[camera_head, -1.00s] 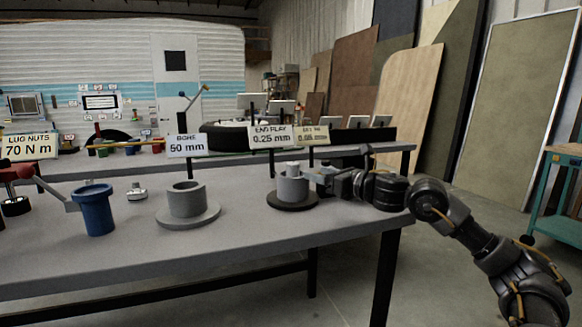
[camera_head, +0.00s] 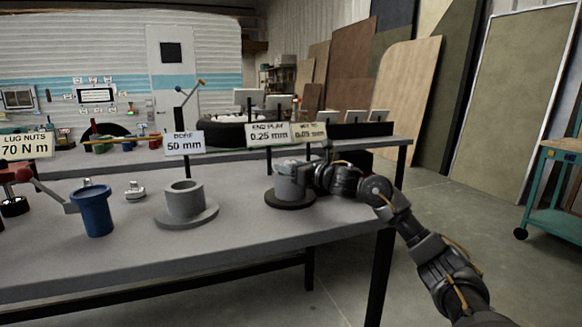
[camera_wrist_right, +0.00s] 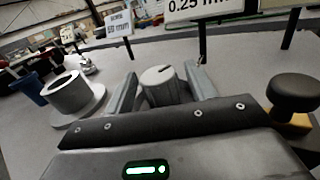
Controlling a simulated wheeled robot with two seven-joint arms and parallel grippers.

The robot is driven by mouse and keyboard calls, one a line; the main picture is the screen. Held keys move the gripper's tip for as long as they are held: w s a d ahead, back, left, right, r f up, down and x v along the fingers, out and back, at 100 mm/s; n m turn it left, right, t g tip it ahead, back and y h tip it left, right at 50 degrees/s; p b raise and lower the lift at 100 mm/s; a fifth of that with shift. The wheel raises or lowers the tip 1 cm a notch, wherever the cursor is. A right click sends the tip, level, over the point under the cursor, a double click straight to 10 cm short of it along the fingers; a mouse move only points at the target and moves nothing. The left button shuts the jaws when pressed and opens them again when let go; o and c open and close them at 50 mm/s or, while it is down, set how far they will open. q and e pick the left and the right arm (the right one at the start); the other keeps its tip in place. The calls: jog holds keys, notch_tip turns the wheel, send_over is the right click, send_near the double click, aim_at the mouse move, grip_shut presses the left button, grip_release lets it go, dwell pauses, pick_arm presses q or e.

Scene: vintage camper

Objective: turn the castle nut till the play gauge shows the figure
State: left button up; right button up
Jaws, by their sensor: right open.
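A grey hub (camera_head: 288,189) stands on a round black base near the bench's right end. In the right wrist view a light grey, rounded castle nut (camera_wrist_right: 161,84) with a dark slot in its top sits between my fingers. My right gripper (camera_head: 292,166) reaches in from the right at the hub's top and partly hides it. In the wrist view the gripper (camera_wrist_right: 161,90) is open, one finger on each side of the nut; I cannot tell whether they touch it. The end play sign (camera_head: 268,134) behind reads 0.25 mm. My left gripper is not in view.
A small sign (camera_head: 307,132) beside it appears to read 0.05 mm. A grey bore ring (camera_head: 185,200) on a flange and a blue flanged cylinder (camera_head: 95,210) stand to the left. A black-topped knob (camera_wrist_right: 294,92) stands right of my fingers in the wrist view.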

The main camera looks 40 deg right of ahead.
jog(key=c, duration=0.9)
jog(key=shift+c, duration=0.2)
